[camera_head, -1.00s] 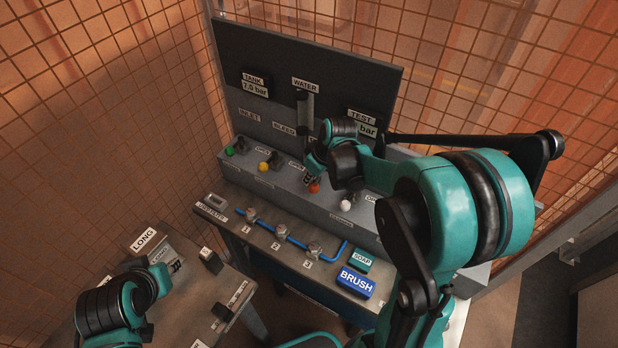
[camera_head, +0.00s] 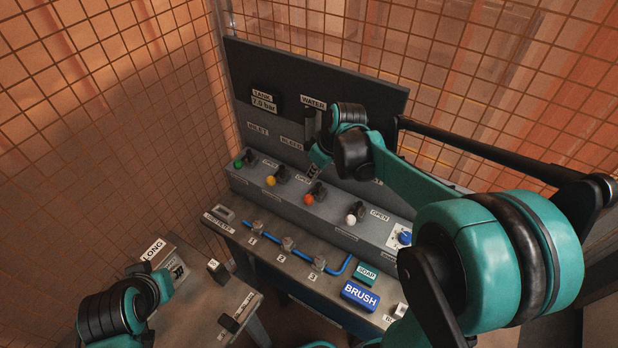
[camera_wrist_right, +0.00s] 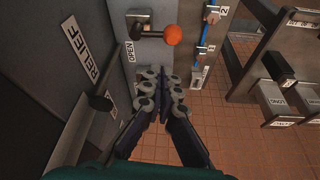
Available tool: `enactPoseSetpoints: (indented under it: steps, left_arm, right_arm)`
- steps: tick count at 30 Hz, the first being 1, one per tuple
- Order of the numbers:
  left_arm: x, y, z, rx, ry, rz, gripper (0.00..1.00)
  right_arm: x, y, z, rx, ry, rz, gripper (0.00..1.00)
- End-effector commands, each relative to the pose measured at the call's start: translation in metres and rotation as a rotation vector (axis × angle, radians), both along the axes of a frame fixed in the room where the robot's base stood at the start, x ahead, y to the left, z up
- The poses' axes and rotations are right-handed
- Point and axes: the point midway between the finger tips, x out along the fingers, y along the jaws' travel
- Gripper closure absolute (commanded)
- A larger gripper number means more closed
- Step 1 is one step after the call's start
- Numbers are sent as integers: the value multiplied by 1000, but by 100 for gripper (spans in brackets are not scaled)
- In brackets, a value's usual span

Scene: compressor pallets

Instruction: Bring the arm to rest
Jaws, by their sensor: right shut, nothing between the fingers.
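My right gripper (camera_head: 314,170) hangs in front of the dark panel, above the valve row and near the orange knob (camera_head: 309,200). In the right wrist view my right gripper (camera_wrist_right: 166,92) has its fingers together with nothing between them. The orange knob (camera_wrist_right: 172,35) stands beyond the fingertips there, apart from them, on a lever beside an OPEN label. My right arm reaches in from the right and covers part of the panel. My left arm comes in at the lower left; its fingers are too small and dark to read near the LONG box (camera_head: 166,256).
The valve bench also carries green (camera_head: 238,163), yellow (camera_head: 271,180) and white (camera_head: 351,219) knobs. A blue hose (camera_head: 340,266) with fittings, a SOAP block (camera_head: 365,273) and a BRUSH block (camera_head: 360,296) lie in front. Mesh fencing stands behind and at left.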

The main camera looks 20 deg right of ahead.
Motion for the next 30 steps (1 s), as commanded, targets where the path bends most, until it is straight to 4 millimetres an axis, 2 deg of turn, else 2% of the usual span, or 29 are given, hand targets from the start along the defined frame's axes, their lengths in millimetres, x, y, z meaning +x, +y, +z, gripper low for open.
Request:
enactPoseSetpoints:
  steps: [1,6,23,26,30]
  left_arm:
    - [0,0,3,0,0,0,70]
    - [0,0,4,0,0,0,70]
    - [0,0,3,0,0,0,70]
    - [0,0,-4,0,0,0,70]
    - [0,0,-23,0,0,0,70]
  right_arm:
    - [-2,-1,7,0,0,0,100]
    - [-4,-3,15,0,0,0,100]
    - [-6,-3,15,0,-2,-3,100]
    - [-17,2,14,-3,-12,-29,100]
    - [-51,15,9,-10,-49,-120,100]
